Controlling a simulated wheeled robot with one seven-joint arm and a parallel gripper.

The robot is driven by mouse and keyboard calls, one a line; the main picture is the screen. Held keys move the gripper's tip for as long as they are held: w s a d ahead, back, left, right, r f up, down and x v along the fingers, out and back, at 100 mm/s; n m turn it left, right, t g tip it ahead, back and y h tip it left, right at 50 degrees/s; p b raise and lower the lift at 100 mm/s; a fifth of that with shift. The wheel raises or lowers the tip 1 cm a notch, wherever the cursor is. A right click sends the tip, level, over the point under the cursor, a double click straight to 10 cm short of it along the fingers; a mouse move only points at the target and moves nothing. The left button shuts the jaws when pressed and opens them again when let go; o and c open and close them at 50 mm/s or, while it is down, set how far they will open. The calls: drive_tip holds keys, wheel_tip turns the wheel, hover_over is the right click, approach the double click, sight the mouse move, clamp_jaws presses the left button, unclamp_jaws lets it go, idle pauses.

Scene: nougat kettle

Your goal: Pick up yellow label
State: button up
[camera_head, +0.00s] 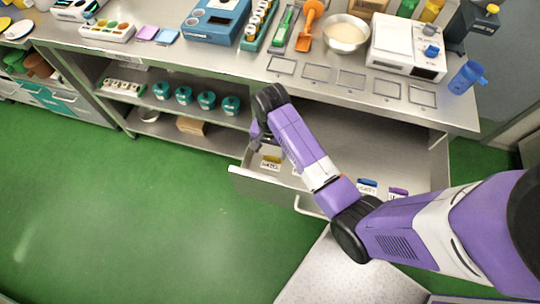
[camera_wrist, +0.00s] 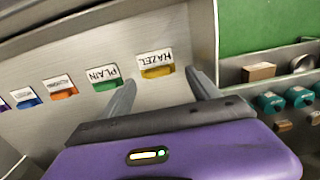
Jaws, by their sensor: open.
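The yellow label (camera_wrist: 156,65), with a white face reading HAZEL, lies in the open drawer (camera_wrist: 120,40) near its end wall. In the head view the yellow label (camera_head: 270,162) shows at the drawer's left end, just below my gripper (camera_head: 262,138). In the wrist view my gripper (camera_wrist: 160,93) is open and empty. Its two fingers reach toward the label from either side, with the label a little beyond and between them. Whether the fingertips are level with the label cannot be told.
A green label (camera_wrist: 104,78) reading PLAIN lies beside the yellow one, then orange (camera_wrist: 62,88), blue (camera_wrist: 26,97) and purple labels in a row. The drawer's front wall (camera_head: 275,192) and the worktop (camera_head: 330,75) edge bound the space. Teal-lidded jars (camera_head: 184,96) stand on the shelf.

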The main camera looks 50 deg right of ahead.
sight(272, 160)
drive_tip(key=shift+s+d+f+p, duration=0.1)
drive_tip(key=shift+s+f+p, duration=0.1)
drive_tip(key=shift+f, duration=1.15)
drive_tip(key=shift+s+f+p, duration=0.1)
drive_tip(key=shift+f+p, duration=0.1)
drive_tip(key=shift+f, duration=1.1)
drive_tip(key=c, duration=1.4)
